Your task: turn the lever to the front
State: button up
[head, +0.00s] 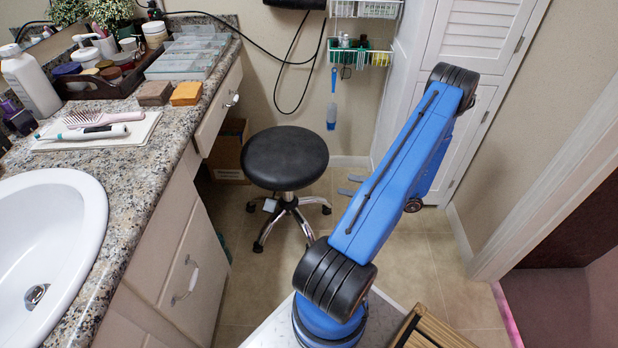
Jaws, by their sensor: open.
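I cannot make out a lever for certain. A small pale piece (269,205) shows beside the post of the black round stool (285,158), under its seat; I cannot tell whether it is a lever. The white sink (62,225) is cut off at the left edge, and no tap handle shows on it.
The granite counter (145,180) on the left holds bottles, a hairbrush (92,118), an organizer (190,52) and two small blocks. White drawers are below it. A wire rack (362,55) hangs at the back. A white louvred cabinet (475,40) stands right. Tiled floor is open around the stool.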

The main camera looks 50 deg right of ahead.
aim_at(311, 177)
jog(key=x, duration=1.5)
jog(key=shift+w+a, duration=0.2)
jog(key=shift+a, duration=0.1)
jog(key=c, duration=1.5)
